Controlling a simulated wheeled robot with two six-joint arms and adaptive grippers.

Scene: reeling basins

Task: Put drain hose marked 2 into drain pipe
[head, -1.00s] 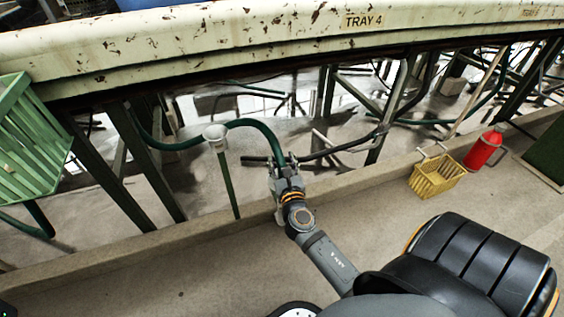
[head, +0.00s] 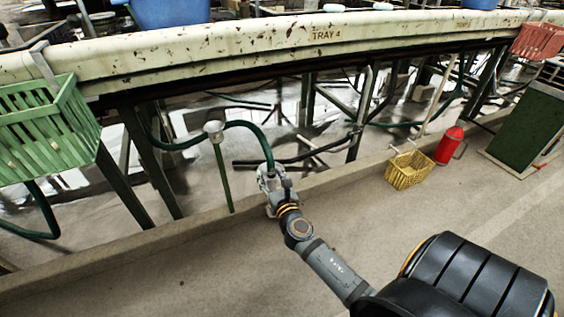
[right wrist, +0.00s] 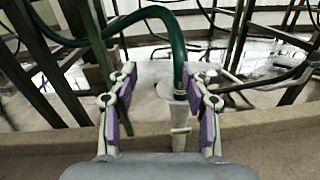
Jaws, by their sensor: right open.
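A dark green hose (head: 248,126) arches from under the tray and comes down at my right gripper (head: 272,176). In the right wrist view the hose (right wrist: 178,50) drops into the mouth of a pale upright drain pipe (right wrist: 180,112); its lower end appears to sit inside the rim. My right gripper (right wrist: 158,86) is open, with its purple-padded fingers apart on either side of the pipe and hose end. No number on the hose can be read. My left gripper is not in view.
A pale cup on a green post (head: 214,131) stands left of the gripper. A low concrete kerb (head: 330,182) runs below the tray (head: 270,38). A green crate (head: 45,130) hangs at left. A yellow basket (head: 408,172) and red canister (head: 449,146) stand at right. The front floor is clear.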

